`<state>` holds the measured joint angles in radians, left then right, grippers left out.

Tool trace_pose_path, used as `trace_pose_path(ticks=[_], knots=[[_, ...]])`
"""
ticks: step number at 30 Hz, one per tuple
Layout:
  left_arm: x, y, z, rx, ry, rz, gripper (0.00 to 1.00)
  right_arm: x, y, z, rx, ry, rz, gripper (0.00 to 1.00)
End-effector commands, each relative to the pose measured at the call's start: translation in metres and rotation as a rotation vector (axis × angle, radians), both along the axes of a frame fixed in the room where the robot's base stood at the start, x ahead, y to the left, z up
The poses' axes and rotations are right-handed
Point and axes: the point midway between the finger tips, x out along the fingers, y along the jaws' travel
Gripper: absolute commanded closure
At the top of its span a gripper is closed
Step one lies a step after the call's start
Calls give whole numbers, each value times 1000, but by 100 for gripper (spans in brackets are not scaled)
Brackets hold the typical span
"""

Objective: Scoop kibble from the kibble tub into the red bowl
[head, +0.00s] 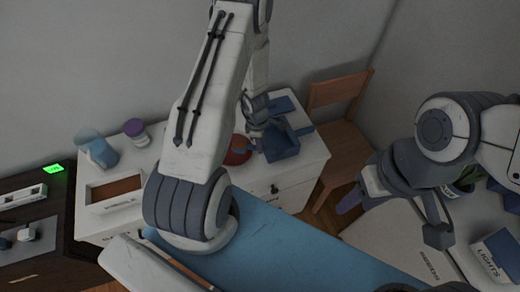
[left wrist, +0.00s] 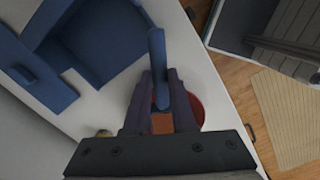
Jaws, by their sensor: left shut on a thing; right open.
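The kibble tub (head: 112,206) is a white box labelled KIBBLE with brown contents, at the left of the white cabinet top. The red bowl (head: 236,157) stands further right on that cabinet, partly hidden by my arm. In the left wrist view, the bowl's rim (left wrist: 199,108) shows behind the fingers. My left gripper (head: 259,128) is over the bowl area, shut on a blue scoop (left wrist: 157,55) by its handle. An orange-brown patch shows between the fingers; I cannot tell whether it is in the scoop or the bowl. My right gripper (head: 352,200) is open and apart at the right.
An open blue box (head: 283,147) stands close right of the bowl. A blue bottle (head: 101,153) and a purple-lidded jar (head: 136,131) stand behind the tub. A wooden chair (head: 340,125) is at the back right. A box labelled LIGHTS (head: 497,258) is at far right.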

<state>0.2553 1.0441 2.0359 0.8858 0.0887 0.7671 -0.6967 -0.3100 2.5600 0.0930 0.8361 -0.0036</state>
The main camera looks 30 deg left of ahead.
Motion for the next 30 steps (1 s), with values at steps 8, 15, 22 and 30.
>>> trace_pose_path(ticks=[8,15,22,30], knots=[[-1,3,3,-72,-29,5,100,0,0,-40,0,0,-4,50],[-3,9,15,-187,-72,9,100,0,0,-69,0,1,-6,50],[-8,22,41,-425,-155,12,100,0,0,-84,0,0,-5,50],[-8,19,43,-421,-149,2,100,0,0,-81,0,0,-5,50]])
